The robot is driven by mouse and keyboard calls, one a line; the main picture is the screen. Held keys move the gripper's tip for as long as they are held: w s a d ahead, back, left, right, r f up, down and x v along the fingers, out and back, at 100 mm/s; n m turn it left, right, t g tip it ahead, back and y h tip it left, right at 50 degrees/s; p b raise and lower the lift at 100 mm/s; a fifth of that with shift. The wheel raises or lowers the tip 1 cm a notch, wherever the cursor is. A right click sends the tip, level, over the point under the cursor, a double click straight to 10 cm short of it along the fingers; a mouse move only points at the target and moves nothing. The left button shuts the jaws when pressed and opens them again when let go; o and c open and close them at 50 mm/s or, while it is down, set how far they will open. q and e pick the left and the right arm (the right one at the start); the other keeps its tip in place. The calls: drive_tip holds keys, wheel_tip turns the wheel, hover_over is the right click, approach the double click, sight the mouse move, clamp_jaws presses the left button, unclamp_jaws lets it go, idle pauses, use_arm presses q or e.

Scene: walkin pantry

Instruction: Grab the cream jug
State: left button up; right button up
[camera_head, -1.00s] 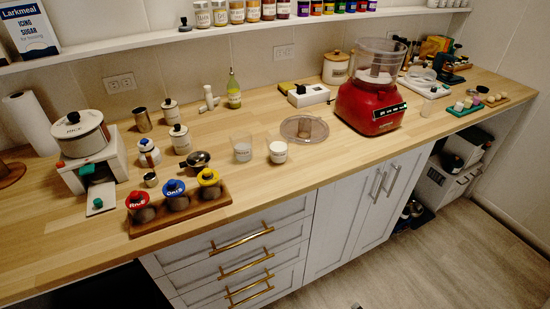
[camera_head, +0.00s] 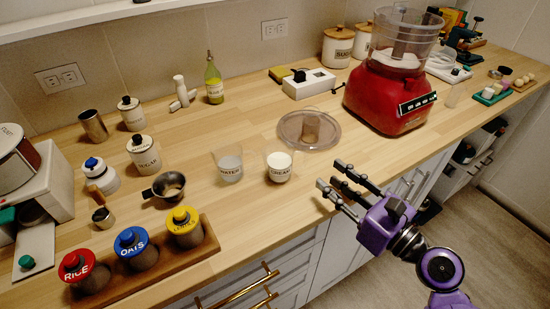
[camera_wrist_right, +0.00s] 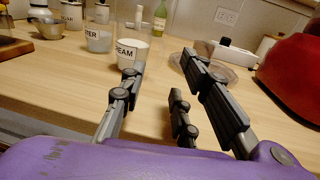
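The cream jug (camera_head: 279,168) is a small clear vessel with white contents and a label reading CREAM. It stands upright on the wooden counter, right of a similar vessel labelled WATER (camera_head: 229,166). My purple right gripper (camera_head: 332,177) is open and empty, with its dark fingers apart. It is right of the cream jug and does not touch it. In the right wrist view the cream jug (camera_wrist_right: 129,54) stands beyond the fingertips (camera_wrist_right: 156,76), and its lower part is partly covered by the left finger. My left gripper is out of view.
A round clear lid (camera_head: 292,130) lies behind the jug, and a red food processor (camera_head: 385,100) stands behind right. A dark pan (camera_head: 165,188) and a wooden rack of lidded jars (camera_head: 207,240) are at left. The counter's front edge is close by.

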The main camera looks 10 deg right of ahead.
sight(286, 163)
drive_tip(key=shift+w+a+r, duration=0.2)
drive_tip(key=shift+w+a, duration=0.2)
drive_tip(key=shift+w, duration=0.3)
drive_tip(key=x, duration=0.5)
drive_tip(key=shift+w+f+p, duration=0.2)
drive_tip(key=shift+f+p, duration=0.05)
drive_tip(key=shift+p, duration=0.1)
drive_tip(key=shift+c, duration=0.2)
clamp_jaws()
